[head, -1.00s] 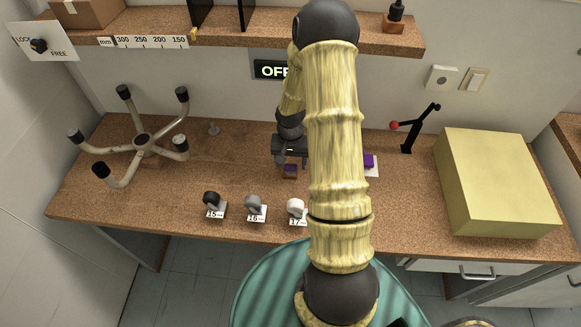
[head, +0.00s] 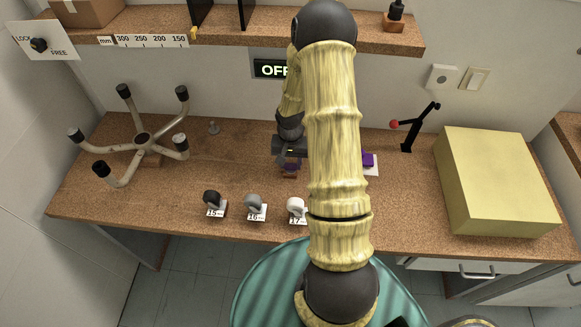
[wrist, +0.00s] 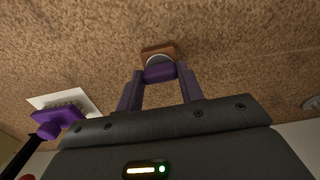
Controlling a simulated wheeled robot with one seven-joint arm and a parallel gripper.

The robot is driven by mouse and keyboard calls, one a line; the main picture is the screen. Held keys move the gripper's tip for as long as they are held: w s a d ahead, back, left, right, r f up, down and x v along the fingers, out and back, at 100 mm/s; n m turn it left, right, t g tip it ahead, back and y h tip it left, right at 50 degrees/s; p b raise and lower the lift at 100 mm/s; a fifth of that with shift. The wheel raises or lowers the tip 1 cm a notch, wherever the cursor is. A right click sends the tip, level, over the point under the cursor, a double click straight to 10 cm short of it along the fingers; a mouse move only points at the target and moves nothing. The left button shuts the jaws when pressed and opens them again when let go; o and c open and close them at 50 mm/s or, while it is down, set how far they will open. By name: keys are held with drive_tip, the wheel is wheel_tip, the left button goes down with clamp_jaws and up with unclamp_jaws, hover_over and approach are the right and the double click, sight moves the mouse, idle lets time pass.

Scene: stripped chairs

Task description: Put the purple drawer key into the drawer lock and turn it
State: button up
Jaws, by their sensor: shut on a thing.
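My gripper (wrist: 159,85) is over the bench, pointing down, with its two fingers closed on a purple piece (wrist: 160,73), which looks like the drawer key's head. The piece is at a small brown wooden block (wrist: 158,51) with a grey round part beside it. I cannot tell whether it is still seated in the block. In the head view my gripper (head: 291,160) is at the same block (head: 289,174), partly behind my arm. A drawer front with a handle (head: 478,273) is under the bench at the right; I cannot make out its lock.
Another purple object (wrist: 62,118) sits on a white card (wrist: 89,103). A yellow box (head: 497,180) fills the bench's right end, beside a black lever (head: 412,132) with a red knob. Numbered holders (head: 255,207) line the front edge; a chair base (head: 142,141) lies at left.

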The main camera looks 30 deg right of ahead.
sight(291, 164)
wheel_tip(291, 164, up, 10)
drive_tip(key=b, duration=0.1)
idle(0.5)
idle(0.4)
drive_tip(key=shift+o, duration=1.4)
clamp_jaws()
